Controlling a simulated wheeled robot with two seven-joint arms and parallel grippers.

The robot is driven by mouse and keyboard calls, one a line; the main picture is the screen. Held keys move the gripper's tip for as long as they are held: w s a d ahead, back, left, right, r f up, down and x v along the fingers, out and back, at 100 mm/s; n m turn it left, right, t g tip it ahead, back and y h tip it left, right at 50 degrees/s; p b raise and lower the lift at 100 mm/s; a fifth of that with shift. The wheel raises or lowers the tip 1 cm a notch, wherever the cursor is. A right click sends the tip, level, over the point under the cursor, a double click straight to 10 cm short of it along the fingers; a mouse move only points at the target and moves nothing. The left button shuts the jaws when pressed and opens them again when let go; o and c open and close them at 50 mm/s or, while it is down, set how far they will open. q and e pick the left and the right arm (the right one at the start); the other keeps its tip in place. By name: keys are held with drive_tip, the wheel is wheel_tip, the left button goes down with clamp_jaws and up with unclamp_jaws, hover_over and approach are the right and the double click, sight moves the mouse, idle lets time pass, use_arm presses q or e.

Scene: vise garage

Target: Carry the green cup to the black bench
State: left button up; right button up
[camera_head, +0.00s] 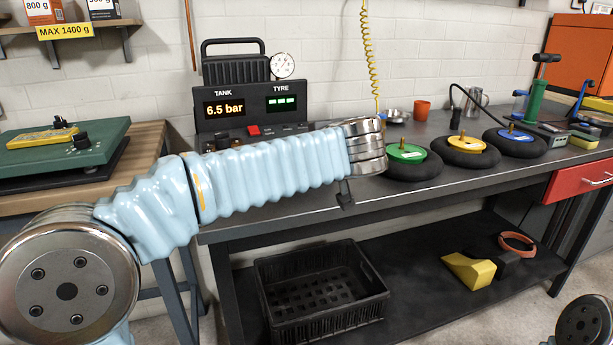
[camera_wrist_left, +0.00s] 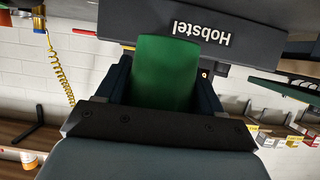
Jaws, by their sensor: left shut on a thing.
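In the left wrist view the green cup (camera_wrist_left: 166,75) sits between the two fingers of my left gripper (camera_wrist_left: 164,82), which is shut on it. In the head view the cup is out of sight and my left gripper is mostly hidden behind my arm's wrist. The arm reaches across from the left, over the black bench (camera_head: 405,194). I cannot tell how far the cup is from the bench top. My right gripper is not in view.
The tank and tyre console (camera_head: 245,106) stands at the bench's back left. Green (camera_head: 407,153), yellow (camera_head: 466,143) and blue (camera_head: 515,136) hubbed tyres line the bench, with an orange cup (camera_head: 422,110) behind. A black crate (camera_head: 318,292) is on the lower shelf. The front strip looks clear.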

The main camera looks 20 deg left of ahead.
use_arm(q)
drive_tip(key=shift+w+a+f, duration=0.15)
drive_tip(key=shift+w+f, duration=0.2)
drive_tip(key=shift+f, duration=0.15)
drive_tip(key=f, duration=0.1)
drive_tip(key=w+f+b, duration=0.1)
drive_tip(key=f, duration=0.2)
drive_tip(key=shift+w+a+f+b, duration=0.15)
drive_tip(key=shift+a+f+b, duration=0.15)
drive_tip(key=shift+f, duration=0.2)
drive_tip(key=o, duration=1)
drive_tip(key=shift+o, duration=0.2)
drive_tip(key=p+v, duration=0.1)
drive_tip(key=v, duration=1.1)
